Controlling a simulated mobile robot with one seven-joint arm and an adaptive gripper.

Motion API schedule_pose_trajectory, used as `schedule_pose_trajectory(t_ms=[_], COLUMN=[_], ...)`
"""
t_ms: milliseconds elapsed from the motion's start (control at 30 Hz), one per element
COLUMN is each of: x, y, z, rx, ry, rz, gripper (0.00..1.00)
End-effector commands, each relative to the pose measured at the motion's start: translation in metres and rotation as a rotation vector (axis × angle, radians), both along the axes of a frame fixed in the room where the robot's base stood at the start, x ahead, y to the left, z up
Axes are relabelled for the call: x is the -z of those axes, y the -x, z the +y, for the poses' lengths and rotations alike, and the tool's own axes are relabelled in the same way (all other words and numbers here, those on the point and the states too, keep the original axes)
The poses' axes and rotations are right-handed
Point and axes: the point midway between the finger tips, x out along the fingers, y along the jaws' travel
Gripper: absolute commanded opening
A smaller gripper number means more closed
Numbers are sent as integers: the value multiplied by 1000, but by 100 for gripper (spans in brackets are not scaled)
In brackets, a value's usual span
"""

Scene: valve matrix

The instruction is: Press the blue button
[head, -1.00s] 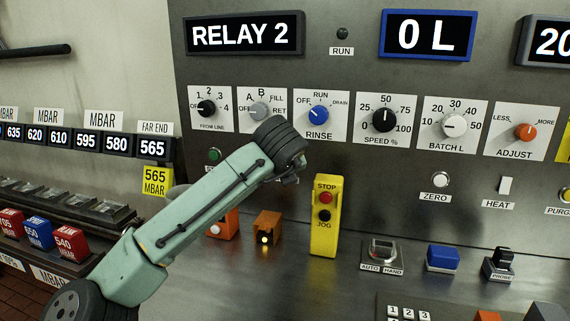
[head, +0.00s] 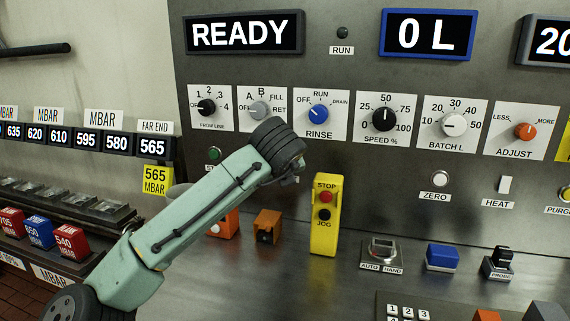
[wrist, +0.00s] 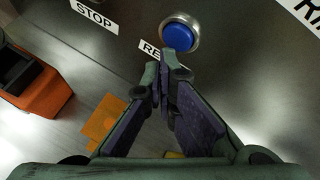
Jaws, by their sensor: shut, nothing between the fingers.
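The blue button (wrist: 179,35) is round, in a silver ring on the grey panel, at the top middle of the wrist view. A partly covered label starting with "RE" is beside it. My gripper (wrist: 167,75) is shut and empty, its fingertips just below the button's ring in that view. In the head view my arm hides the button and most of the gripper.
The display (head: 243,33) reads READY. A STOP label (wrist: 93,15) is near the button. A yellow STOP/JOG box (head: 326,215) stands right of my arm, and orange boxes (head: 267,226) sit below it. A blue block (head: 443,257) lies further right.

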Motion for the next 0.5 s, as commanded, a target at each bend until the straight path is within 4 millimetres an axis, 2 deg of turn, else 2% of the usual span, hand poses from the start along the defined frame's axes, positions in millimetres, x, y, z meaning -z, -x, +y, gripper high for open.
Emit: schedule_pose_trajectory(t_ms=[367,500], x=[0,0], y=[3,14], z=[1,5], rx=[-1,0], ry=[1,1], rz=[0,-1], gripper=[0,0])
